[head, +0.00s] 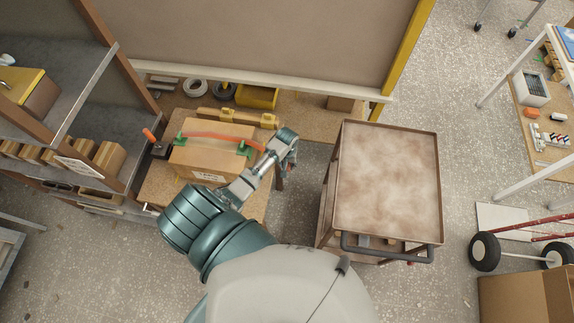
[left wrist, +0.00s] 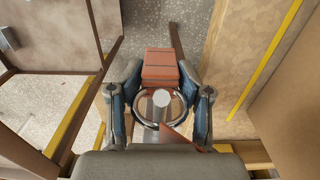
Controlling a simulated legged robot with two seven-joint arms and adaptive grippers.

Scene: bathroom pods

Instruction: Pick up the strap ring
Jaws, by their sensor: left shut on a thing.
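The strap ring (left wrist: 136,108) is a round metal ring between the fingers of my left gripper (left wrist: 160,108) in the left wrist view. The gripper is shut on it. A red block (left wrist: 160,66) sits just beyond the ring, and a pale round end shows inside the ring. In the head view my left gripper (head: 286,146) is at the right end of a cardboard box (head: 208,162) with an orange-red strap (head: 215,136) over its top. The ring cannot be made out there. My right gripper is not in view.
The box stands on a wooden bench (head: 152,188) with green corner guards under the strap. An orange-handled tool (head: 151,137) lies at its left. A brown cart (head: 390,180) with a bare top stands right of my arm. Shelves (head: 75,85) stand at the left; a hand truck is at right.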

